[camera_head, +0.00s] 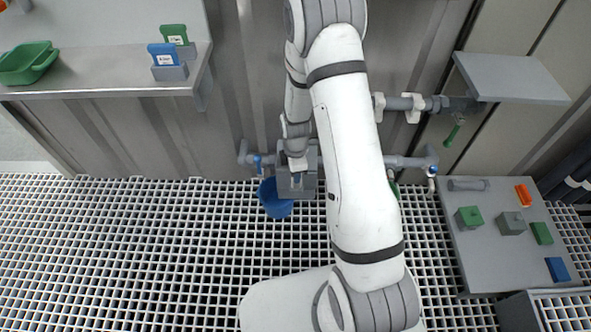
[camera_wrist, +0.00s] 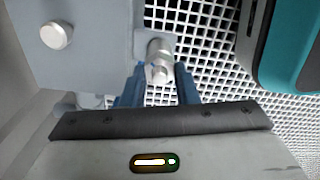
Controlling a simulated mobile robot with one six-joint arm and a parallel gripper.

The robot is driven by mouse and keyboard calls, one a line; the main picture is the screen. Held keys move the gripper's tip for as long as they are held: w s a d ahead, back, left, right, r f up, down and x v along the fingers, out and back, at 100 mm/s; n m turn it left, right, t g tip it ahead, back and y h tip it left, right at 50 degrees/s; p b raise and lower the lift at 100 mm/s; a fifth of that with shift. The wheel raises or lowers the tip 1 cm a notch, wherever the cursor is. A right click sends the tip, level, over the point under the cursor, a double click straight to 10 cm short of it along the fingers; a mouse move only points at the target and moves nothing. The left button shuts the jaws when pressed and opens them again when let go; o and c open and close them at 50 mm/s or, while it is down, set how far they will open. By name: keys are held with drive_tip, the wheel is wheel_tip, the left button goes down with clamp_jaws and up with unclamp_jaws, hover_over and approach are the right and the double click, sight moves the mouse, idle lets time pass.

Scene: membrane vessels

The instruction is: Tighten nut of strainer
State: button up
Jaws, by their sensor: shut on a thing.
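In the wrist view, the blue fingers of my gripper (camera_wrist: 159,86) close on both sides of a small metal nut (camera_wrist: 160,71). The nut sits at the lower end of a short silver cylinder, which looks like part of the strainer (camera_wrist: 159,47). A grey housing is beside it. In the head view, my gripper (camera_head: 297,164) is low at the wall pipe, by a grey block (camera_head: 297,184). The nut is hidden there, and the turn of the nut on its thread cannot be told.
A blue bucket (camera_head: 274,199) stands on the grating close to my gripper. A pipe with a valve (camera_head: 432,170) runs along the wall. A grey table (camera_head: 480,251) with coloured blocks is at the right. A shelf (camera_head: 110,77) is at upper left. The grating at left is clear.

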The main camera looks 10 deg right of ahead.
drive_tip(key=m, duration=0.4)
drive_tip(key=shift+w+d+m+p, duration=0.1)
drive_tip(key=shift+m+p, duration=0.2)
drive_tip(key=shift+p, duration=0.1)
drive_tip(key=shift+m+p, duration=0.3)
drive_tip(key=shift+m, duration=1.6)
drive_tip(key=shift+o, duration=0.2)
drive_tip(key=o, duration=1)
drive_tip(key=shift+c, duration=0.2)
wheel_tip(320, 180, up, 8)
drive_tip(key=p, duration=0.2)
drive_tip(key=shift+f+p, duration=0.1)
drive_tip(key=shift+p, duration=0.2)
